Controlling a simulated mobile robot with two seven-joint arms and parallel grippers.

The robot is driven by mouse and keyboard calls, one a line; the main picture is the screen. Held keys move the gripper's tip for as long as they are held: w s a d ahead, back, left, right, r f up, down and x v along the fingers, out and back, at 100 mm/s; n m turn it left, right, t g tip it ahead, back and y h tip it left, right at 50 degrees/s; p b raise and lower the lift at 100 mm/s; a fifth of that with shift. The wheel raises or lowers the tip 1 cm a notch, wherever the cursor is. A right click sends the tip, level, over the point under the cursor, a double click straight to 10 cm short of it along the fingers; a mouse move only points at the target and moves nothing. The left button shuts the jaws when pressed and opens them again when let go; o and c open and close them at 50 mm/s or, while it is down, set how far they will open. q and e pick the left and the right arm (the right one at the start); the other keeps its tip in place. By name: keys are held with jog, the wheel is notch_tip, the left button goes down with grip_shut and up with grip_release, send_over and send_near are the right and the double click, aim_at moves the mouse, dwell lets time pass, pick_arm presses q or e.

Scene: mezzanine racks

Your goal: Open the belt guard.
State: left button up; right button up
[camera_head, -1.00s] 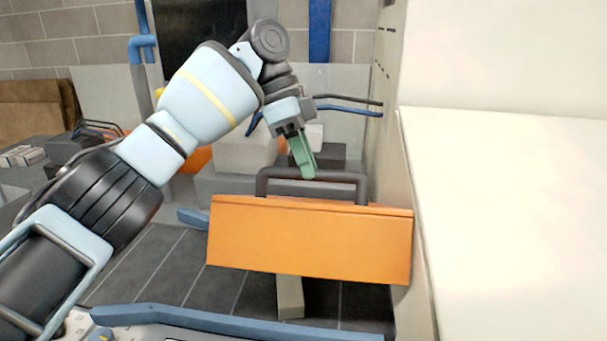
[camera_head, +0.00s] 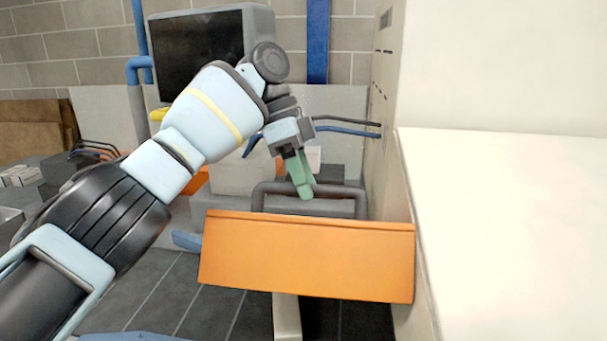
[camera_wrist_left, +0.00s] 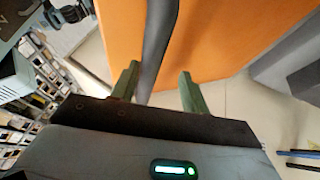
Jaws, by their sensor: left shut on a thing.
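The belt guard (camera_head: 306,258) is an orange panel in the middle of the head view, beside a pale machine wall. Its dark grey bar handle (camera_head: 354,190) stands along the top edge. My left gripper (camera_head: 304,192), with green fingers, is shut on this handle. In the left wrist view, the handle (camera_wrist_left: 156,45) runs between the two fingers (camera_wrist_left: 158,82), with the orange guard (camera_wrist_left: 215,40) behind it. What lies behind the guard is hidden. My right gripper is not in view.
A large pale cabinet (camera_head: 505,220) fills the right side. Blue and dark hoses (camera_head: 345,130) run behind my left wrist. A dark screen (camera_head: 200,52) stands at the back. Dark tiled floor (camera_head: 140,295) shows below left of the guard.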

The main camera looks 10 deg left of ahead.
pick_arm(q)
jog(key=shift+o, duration=0.2)
jog(key=shift+w+f, duration=0.2)
jog(key=shift+w, duration=0.1)
jog(key=shift+s+r, duration=0.15)
jog(key=shift+r, duration=0.1)
